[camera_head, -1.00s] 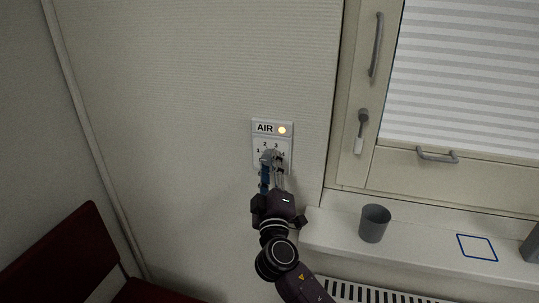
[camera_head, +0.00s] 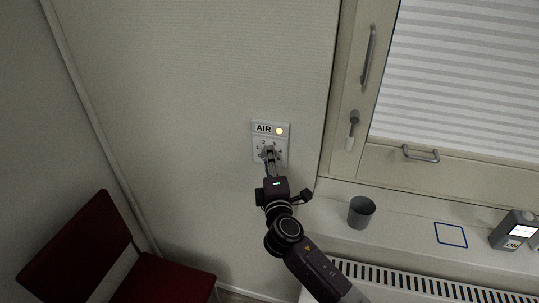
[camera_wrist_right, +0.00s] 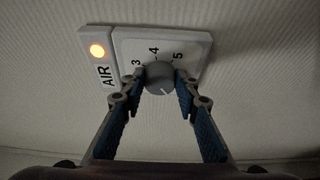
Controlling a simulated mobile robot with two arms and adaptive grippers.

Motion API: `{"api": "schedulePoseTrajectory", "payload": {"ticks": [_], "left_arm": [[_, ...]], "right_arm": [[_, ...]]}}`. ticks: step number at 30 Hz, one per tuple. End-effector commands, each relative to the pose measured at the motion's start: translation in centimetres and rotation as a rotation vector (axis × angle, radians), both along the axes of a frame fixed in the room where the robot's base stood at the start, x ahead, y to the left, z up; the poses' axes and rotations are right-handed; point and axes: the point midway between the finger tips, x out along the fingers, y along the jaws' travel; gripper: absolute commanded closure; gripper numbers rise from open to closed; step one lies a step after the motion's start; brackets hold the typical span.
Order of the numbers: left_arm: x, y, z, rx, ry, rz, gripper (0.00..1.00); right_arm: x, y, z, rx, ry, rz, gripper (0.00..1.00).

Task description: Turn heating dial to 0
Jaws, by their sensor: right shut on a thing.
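A white wall panel labelled "AIR" (camera_head: 257,128) with a lit yellow lamp (camera_head: 279,131) hangs left of the window; no heating label shows. Its round grey dial (camera_wrist_right: 160,78) has a ring of numbers, with 3, 4 and 5 readable in the right wrist view. A pale mark shows on the dial's lower edge in that view, on the side away from the 4. My right gripper (camera_head: 269,155) is at the panel. In the right wrist view its fingers (camera_wrist_right: 158,88) are shut on the dial, one on each side. My left gripper is not in view.
A grey cup (camera_head: 361,212), a blue square outline (camera_head: 451,235) and a grey device with an "ON" screen (camera_head: 514,231) are on the window sill. A radiator grille (camera_head: 420,284) lies below. A red chair (camera_head: 78,245) stands at lower left. The wall around the panel is clear.

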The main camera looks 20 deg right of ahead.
Motion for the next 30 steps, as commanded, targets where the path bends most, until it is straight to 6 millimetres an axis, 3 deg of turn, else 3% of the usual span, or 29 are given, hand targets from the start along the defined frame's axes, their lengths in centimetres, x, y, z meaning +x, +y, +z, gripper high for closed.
{"api": "schedulePoseTrajectory", "payload": {"ticks": [13,14,18,30], "left_arm": [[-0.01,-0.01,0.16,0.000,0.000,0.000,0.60],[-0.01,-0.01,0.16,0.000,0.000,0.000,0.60],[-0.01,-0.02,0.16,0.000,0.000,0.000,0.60],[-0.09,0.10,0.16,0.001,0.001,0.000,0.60]], "right_arm": [[-0.01,0.04,-0.09,-0.010,0.006,0.001,0.95],[-0.01,0.04,-0.09,-0.010,0.006,0.001,0.69],[-0.01,0.03,-0.07,-0.009,0.006,0.000,0.54],[-0.92,0.23,-0.15,-0.008,0.007,0.001,0.53]]}}
